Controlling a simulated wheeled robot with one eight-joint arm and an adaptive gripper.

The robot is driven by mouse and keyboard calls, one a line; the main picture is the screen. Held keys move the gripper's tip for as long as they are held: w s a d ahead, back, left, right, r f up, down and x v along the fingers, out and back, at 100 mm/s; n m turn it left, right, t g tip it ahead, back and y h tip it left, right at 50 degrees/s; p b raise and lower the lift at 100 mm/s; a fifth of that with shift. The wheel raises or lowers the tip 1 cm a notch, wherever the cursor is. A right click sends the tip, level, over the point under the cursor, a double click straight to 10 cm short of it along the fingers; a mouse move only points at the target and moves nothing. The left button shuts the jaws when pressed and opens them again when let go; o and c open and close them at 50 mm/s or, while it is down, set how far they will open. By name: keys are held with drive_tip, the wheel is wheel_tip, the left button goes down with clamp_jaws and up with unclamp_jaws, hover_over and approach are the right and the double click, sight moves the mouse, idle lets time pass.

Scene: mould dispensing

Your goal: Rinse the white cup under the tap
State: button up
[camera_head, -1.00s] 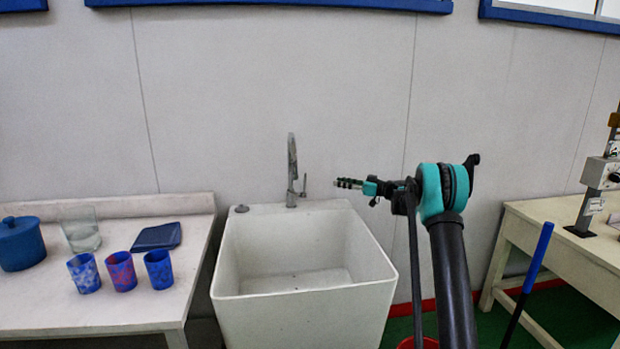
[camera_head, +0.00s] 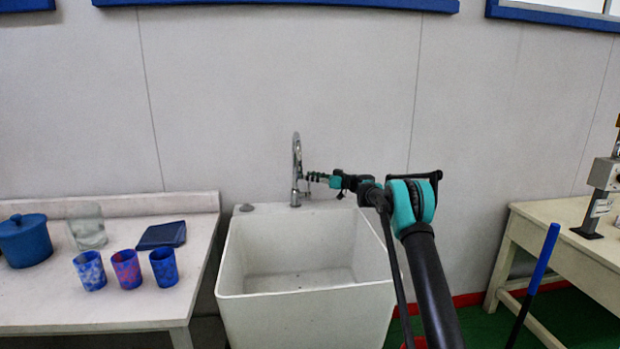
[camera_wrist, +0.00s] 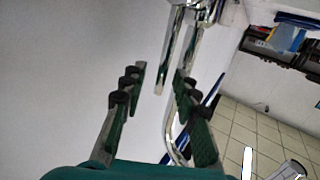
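The chrome tap (camera_head: 296,165) stands at the back rim of the white sink (camera_head: 305,292). My gripper (camera_head: 309,177) is level with the tap, just to its right in the head view. In the wrist view my gripper (camera_wrist: 160,73) is open, its two fingers apart. A thin chrome lever of the tap (camera_wrist: 170,65) shows in the gap between the fingertips, with no clear contact. The curved spout passes behind the right finger. No water shows. I cannot make out a white cup in either view.
On the left table (camera_head: 90,314) stand a blue lidded pot (camera_head: 25,242), a clear glass (camera_head: 88,226), three patterned cups (camera_head: 126,269) and a flat dark-blue item (camera_head: 162,235). Another table (camera_head: 545,225) stands at the right. The sink basin looks empty.

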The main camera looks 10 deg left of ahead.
drive_tip(key=shift+a, duration=0.3)
drive_tip(key=shift+c, duration=0.6)
clamp_jaws()
